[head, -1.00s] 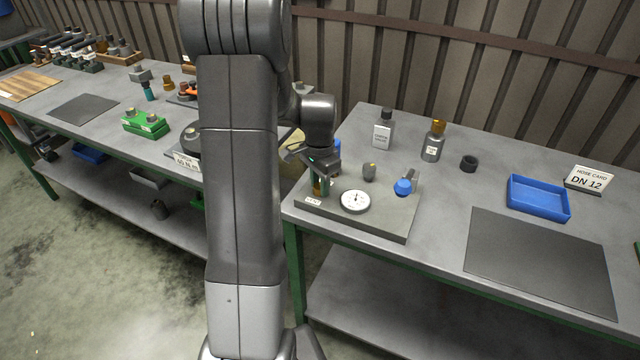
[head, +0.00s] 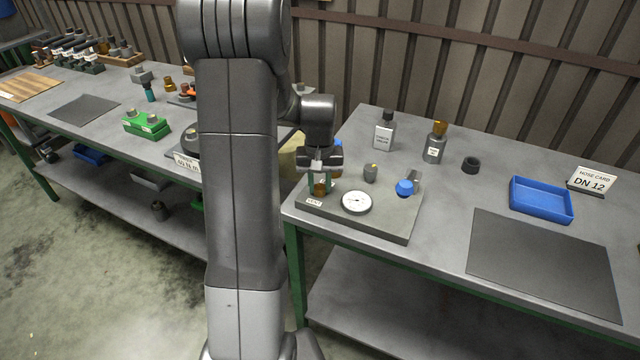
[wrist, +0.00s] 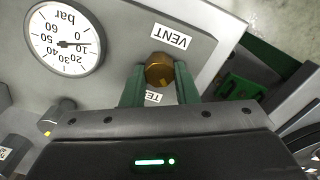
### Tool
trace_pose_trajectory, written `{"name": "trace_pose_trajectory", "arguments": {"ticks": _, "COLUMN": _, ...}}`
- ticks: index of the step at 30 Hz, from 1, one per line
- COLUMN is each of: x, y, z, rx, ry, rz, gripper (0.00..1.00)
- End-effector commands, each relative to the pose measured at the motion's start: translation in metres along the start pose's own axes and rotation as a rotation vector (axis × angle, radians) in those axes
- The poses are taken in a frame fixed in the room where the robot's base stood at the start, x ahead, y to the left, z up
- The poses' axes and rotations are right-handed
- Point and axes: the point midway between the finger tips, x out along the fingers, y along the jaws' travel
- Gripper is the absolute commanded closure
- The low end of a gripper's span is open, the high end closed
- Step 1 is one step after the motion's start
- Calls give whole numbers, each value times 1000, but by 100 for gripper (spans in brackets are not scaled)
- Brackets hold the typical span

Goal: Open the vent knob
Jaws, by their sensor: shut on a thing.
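The brass vent knob (wrist: 160,70) sits beside the VENT label (wrist: 171,36) on the grey panel plate (head: 384,230). My gripper (head: 320,188) points down at the plate's left end. In the wrist view its green fingers (wrist: 160,86) are shut on the knob, one on each side. A second label, partly covered, shows below the knob in the wrist view. The white bar gauge (wrist: 65,40) is beside the knob; it also shows in the head view (head: 357,202). Its needle points right in the wrist view, near the low numbers.
A grey post (head: 370,172) and a blue-capped valve (head: 404,188) stand on the plate. Behind are a white-labelled bottle (head: 384,134), an amber-topped bottle (head: 434,146) and a black ring (head: 471,164). A blue tray (head: 541,200) and dark mat (head: 543,259) lie to the right.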

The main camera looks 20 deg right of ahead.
Motion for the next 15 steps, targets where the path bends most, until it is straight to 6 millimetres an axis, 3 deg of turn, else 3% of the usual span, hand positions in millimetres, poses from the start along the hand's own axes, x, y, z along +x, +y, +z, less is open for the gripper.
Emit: {"name": "trace_pose_trajectory", "arguments": {"ticks": 15, "x": -1, "y": -2, "z": 0, "rx": -414, "ry": 2, "rz": 1, "gripper": 96}}
